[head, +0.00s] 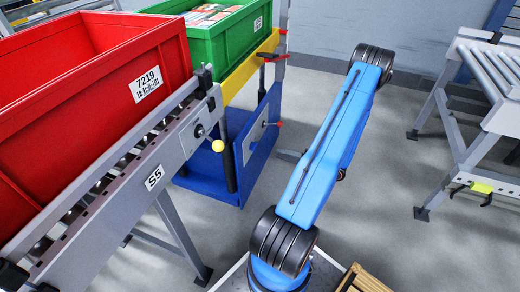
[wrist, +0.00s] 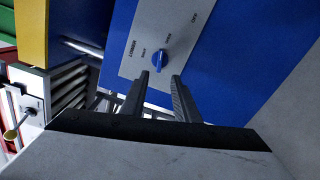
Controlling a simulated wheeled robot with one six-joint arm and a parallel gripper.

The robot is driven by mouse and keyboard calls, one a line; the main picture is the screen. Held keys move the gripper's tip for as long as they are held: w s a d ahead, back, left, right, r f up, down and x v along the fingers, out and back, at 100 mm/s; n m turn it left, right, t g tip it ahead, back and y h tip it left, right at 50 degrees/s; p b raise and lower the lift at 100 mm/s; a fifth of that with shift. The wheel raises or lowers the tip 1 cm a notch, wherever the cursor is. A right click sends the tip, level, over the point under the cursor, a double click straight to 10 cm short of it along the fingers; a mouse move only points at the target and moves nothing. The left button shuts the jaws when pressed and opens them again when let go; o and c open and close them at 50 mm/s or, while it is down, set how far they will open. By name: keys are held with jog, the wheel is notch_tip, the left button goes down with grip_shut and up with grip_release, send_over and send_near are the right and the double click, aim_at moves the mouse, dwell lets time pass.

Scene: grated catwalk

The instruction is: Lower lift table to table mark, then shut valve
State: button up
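The lift table's yellow deck (head: 250,68) bears a green crate (head: 228,38) above a blue base (head: 262,165). A red pointer-like piece (head: 272,56) is at the deck's right end, beside a grey upright (head: 281,72); I cannot read a mark there. The grey valve panel (wrist: 181,28) on blue sheet has a blue knob (wrist: 160,60) and printed labels, including LOWER; I cannot tell its exact setting. My gripper (wrist: 161,77) is open, its two fingers apart and pointing at the knob; I cannot tell whether they touch it.
A roller conveyor (head: 172,140) marked S5 carries a red crate (head: 128,60) labelled 7219. A yellow-ball lever (head: 217,145) juts from its end. Another roller stand (head: 470,115) is at right. A wooden crate (head: 362,280) is at the bottom. Grey floor between is clear.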

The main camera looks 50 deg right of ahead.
aim_at(254, 147)
jog(key=x, duration=1.1)
jog(key=shift+w+a, duration=0.15)
jog(key=shift+w, duration=0.1)
jog(key=shift+r, duration=0.1)
grip_shut()
